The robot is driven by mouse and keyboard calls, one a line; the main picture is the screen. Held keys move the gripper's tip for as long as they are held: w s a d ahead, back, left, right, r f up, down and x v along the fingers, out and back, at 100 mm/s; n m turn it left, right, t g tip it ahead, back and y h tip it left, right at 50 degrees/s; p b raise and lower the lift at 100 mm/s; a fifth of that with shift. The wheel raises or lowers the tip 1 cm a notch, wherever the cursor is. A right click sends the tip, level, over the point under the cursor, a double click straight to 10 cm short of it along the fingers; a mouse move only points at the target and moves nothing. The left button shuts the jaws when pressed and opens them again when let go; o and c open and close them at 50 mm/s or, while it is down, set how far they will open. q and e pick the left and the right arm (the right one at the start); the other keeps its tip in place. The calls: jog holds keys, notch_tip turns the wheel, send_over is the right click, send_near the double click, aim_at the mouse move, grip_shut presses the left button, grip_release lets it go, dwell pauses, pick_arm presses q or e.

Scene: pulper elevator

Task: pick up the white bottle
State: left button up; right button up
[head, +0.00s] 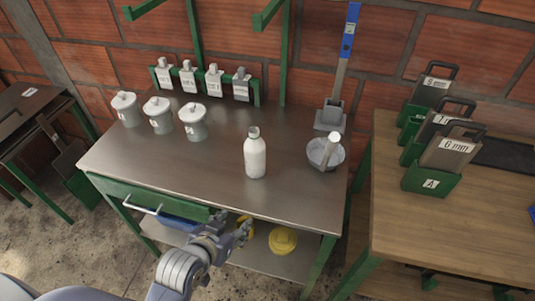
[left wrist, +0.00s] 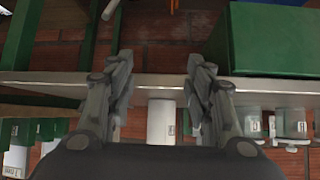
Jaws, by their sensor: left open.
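The white bottle (head: 255,157) has a grey-green cap and stands upright on the steel table (head: 190,165), right of its middle. My left gripper (head: 236,224) is in front of the table's front edge, apart from the bottle and nearer to me. In the left wrist view, which looks upside down, my left gripper (left wrist: 160,78) has its fingers spread with nothing between them. The bottle (left wrist: 161,122) shows past the table edge, between the finger bases, partly cut off by the gripper body. My right gripper is not in view.
Several lidded white canisters (head: 193,122) stand left of the bottle. A mortar with a pestle (head: 325,152) stands to its right, near a blue-and-grey upright tool (head: 340,70). A green drawer (head: 145,197) sticks out below the front edge. Bare tabletop surrounds the bottle.

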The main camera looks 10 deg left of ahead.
pick_arm(q)
jog(key=w+r+t, duration=0.5)
jog(key=w+r, duration=0.1)
jog(key=r, duration=0.4)
jog(key=n+t, duration=0.1)
jog(key=t, duration=0.2)
send_near(252, 136)
jog(key=shift+y, duration=0.3)
jog(key=w, duration=0.6)
jog(key=shift+f+p, duration=0.25)
jog(key=shift+p, duration=0.15)
jog(key=w, duration=0.1)
jog(key=w+p, duration=0.1)
jog(key=w, duration=0.2)
jog(key=shift+w+d+r, duration=0.2)
jog(key=shift+d, duration=0.2)
jog(key=shift+w+f, duration=0.1)
jog(key=shift+w, duration=0.4)
grip_shut()
